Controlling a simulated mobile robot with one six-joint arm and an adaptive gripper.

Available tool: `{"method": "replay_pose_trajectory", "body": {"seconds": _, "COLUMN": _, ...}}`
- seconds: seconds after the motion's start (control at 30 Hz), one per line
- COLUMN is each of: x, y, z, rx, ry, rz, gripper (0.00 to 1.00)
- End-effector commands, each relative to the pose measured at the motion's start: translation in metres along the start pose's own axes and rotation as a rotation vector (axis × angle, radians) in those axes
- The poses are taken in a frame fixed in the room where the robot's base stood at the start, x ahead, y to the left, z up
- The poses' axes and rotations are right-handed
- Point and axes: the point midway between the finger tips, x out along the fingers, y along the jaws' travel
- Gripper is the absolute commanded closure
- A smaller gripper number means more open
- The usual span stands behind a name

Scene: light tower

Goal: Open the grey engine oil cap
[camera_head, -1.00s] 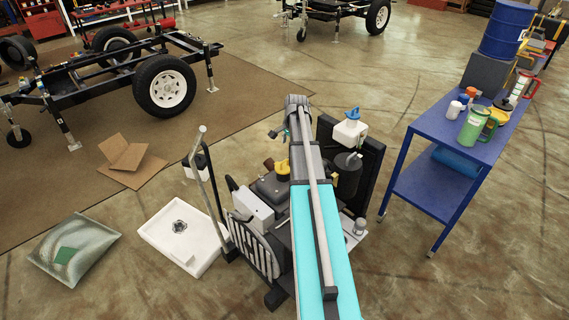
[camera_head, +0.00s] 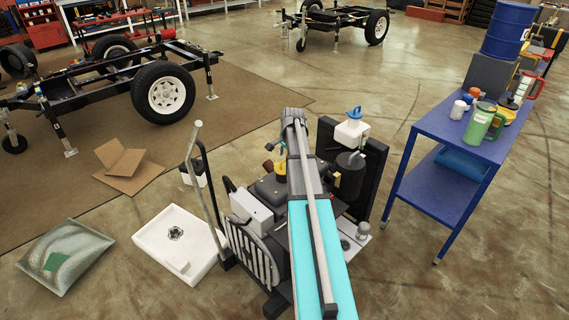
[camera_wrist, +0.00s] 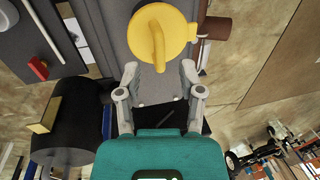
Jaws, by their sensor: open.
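A small grey round piece (camera_head: 362,229) stands on a pale plate at the right side of the engine in the head view; I cannot tell whether it is the oil cap. A yellow cap with a raised grip (camera_wrist: 165,36) sits on a grey surface in the wrist view, just beyond my fingertips. It shows partly in the head view (camera_head: 280,170), beside my arm. My gripper (camera_wrist: 159,70) is open, with nothing seen between its fingers. In the head view my arm hides part of the engine.
A black cylinder (camera_wrist: 63,122) lies left of my gripper in the wrist view, with a red piece (camera_wrist: 38,68) above it. A white tray (camera_head: 155,240) lies left of the engine. A blue cart (camera_head: 430,185) stands at right, with floor between.

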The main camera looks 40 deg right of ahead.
Motion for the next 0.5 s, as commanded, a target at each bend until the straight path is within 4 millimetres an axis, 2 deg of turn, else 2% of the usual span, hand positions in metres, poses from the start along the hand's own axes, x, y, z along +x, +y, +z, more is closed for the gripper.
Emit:
{"method": "replay_pose_trajectory", "body": {"seconds": 0.03, "x": 0.007, "y": 0.000, "z": 0.000, "rx": 0.000, "ry": 0.000, "rz": 0.000, "gripper": 0.50}}
{"method": "replay_pose_trajectory", "body": {"seconds": 0.2, "x": 0.015, "y": 0.000, "z": 0.000, "rx": 0.000, "ry": 0.000, "rz": 0.000, "gripper": 0.50}}
{"method": "replay_pose_trajectory", "body": {"seconds": 0.5, "x": 0.018, "y": 0.000, "z": 0.000, "rx": 0.000, "ry": 0.000, "rz": 0.000, "gripper": 0.50}}
